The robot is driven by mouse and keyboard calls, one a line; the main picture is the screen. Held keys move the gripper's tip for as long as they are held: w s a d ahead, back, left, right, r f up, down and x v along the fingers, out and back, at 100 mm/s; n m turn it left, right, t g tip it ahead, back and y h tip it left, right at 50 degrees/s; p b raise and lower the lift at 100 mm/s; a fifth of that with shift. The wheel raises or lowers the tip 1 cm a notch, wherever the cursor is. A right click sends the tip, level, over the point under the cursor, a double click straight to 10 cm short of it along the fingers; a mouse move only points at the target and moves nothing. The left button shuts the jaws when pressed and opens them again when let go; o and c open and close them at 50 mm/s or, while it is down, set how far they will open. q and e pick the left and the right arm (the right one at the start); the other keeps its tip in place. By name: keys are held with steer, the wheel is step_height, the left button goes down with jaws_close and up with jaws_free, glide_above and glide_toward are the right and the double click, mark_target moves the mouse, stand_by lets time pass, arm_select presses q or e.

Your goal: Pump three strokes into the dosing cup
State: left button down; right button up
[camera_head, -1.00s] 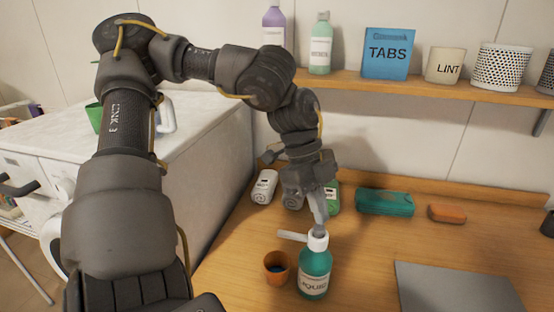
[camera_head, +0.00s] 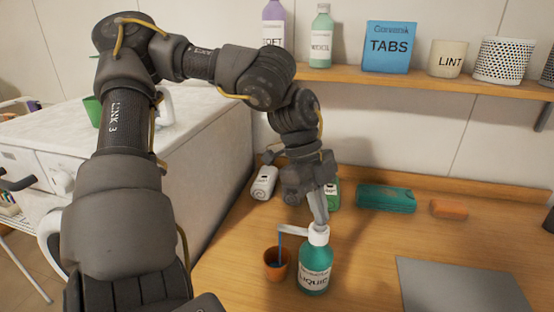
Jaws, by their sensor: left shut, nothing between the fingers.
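The green pump bottle (camera_head: 314,268) with a white label stands upright on the wooden counter. Its white pump head (camera_head: 318,236) has a spout (camera_head: 293,230) pointing left. A thin blue stream (camera_head: 280,247) runs from the spout tip down into the dosing cup (camera_head: 276,270). The cup is small, orange-brown and upright, just left of the bottle. My left gripper (camera_head: 320,222) is shut and empty, with its fingertips pointing down on top of the pump head and apparently touching it. The liquid level in the cup cannot be made out. My right gripper is not in view.
A teal box (camera_head: 386,198) and an orange bar (camera_head: 449,209) lie to the right. A grey mat (camera_head: 460,285) lies front right. A shelf (camera_head: 420,82) with containers runs above.

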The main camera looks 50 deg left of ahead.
arm_select(q)
steer(key=shift+f, duration=0.45)
steer(key=shift+r, duration=0.1)
steer(key=shift+r+p, duration=0.65)
steer(key=shift+r, duration=0.6)
steer(key=shift+r, duration=0.1)
step_height(320, 180, up, 6)
steer(key=p, duration=0.4)
stand_by(0.4)
